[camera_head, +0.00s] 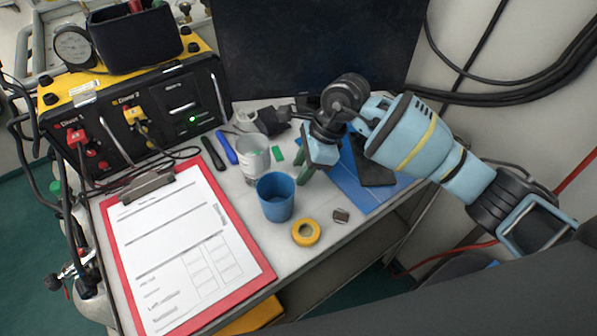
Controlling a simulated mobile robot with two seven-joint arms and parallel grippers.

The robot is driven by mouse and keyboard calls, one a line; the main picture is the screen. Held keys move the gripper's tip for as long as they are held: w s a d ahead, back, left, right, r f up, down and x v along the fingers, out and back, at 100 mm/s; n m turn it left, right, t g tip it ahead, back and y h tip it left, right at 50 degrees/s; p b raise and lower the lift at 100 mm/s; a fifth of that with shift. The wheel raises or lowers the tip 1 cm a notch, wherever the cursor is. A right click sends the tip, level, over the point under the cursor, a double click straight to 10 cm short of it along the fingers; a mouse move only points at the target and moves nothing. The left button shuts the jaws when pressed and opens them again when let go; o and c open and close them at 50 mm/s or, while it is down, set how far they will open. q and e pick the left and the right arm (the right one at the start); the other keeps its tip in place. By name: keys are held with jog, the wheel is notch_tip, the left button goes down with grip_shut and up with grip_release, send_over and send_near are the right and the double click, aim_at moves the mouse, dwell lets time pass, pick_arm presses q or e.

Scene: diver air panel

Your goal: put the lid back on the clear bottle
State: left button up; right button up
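A clear, open-topped container (254,157) stands on the white desk behind the blue cup; it is the only clear vessel I can make out, and no lid shows on it. A small dark grey-brown piece (341,216) lies near the desk's front edge; I cannot tell whether it is the lid. A small green piece (278,154) lies just right of the clear container. My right gripper (307,174) points down, right of the container and apart from it. Its far finger is partly hidden, and I see nothing clearly held. My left gripper is out of view.
A blue cup (276,198) and a yellow tape roll (306,232) stand in front. A red clipboard (185,250) covers the left. Blue and black markers (226,147) lie behind it. A blue mat (346,185) is under my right arm. The Diver panel (150,115) stands back left.

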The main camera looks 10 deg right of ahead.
jog(key=c, duration=0.5)
jog(key=shift+o, duration=0.2)
jog(key=shift+r, duration=0.15)
notch_tip(320, 180, up, 10)
